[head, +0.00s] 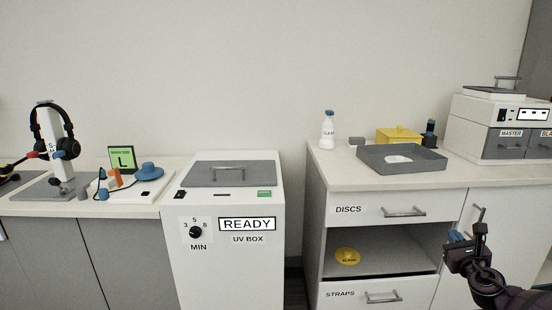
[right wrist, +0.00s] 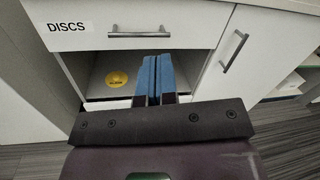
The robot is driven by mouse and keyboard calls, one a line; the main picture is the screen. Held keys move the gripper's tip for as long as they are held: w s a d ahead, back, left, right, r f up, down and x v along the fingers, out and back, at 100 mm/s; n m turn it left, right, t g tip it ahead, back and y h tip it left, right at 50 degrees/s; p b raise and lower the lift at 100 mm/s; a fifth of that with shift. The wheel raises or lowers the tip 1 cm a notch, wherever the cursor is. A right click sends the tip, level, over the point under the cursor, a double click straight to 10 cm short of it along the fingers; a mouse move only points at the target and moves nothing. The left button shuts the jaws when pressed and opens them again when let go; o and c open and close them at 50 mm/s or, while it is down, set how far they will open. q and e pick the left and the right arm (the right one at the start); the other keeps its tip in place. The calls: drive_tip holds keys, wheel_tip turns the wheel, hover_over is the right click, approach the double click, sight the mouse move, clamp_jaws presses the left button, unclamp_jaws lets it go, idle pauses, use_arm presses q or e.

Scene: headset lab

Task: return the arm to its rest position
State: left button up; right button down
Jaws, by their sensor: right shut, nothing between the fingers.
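My right gripper (head: 459,236) is in the lower right of the head view, in front of the right cabinet. Its blue fingers are together and empty; they also show in the right wrist view (right wrist: 156,80), pointing toward the open shelf under the DISCS drawer. My left gripper is not in view.
The right cabinet (head: 455,178) has a DISCS drawer (head: 375,211), an open shelf with a yellow disc (head: 347,256), and a STRAPS drawer (head: 340,294). A grey tray (head: 432,166) sits on top. The UV box (head: 240,265) stands left, reading READY. A headset (head: 68,133) hangs on a stand.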

drive_tip(key=s+f+m+g, duration=0.3)
drive_tip(key=s+f+m, duration=0.4)
drive_tip(key=s+f, duration=0.5)
drive_tip(key=s+a+f+m+g+y, duration=0.1)
drive_tip(key=s+a+f+m+g, duration=0.45)
drive_tip(key=s, duration=0.95)
drive_tip(key=s+f+m+y, duration=0.2)
drive_tip(key=s+m, duration=0.6)
drive_tip(key=s, duration=0.6)
drive_tip(key=s+a+r+m+g, duration=0.25)
drive_tip(key=s+m, duration=0.35)
drive_tip(key=s, duration=0.6)
drive_tip(key=a+f+m+t, duration=0.2)
drive_tip(key=a+f+m, duration=0.1)
drive_tip(key=a+m, duration=0.85)
use_arm(q)
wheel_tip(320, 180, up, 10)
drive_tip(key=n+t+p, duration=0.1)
drive_tip(key=p, duration=1.1)
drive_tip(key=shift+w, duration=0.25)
use_arm(e)
wheel_tip(320, 180, up, 10)
drive_tip(key=w+n+t, duration=0.1)
drive_tip(key=shift+a+r+h, duration=0.15)
drive_tip(key=shift+a+h, duration=0.2)
drive_tip(key=shift+h, duration=0.05)
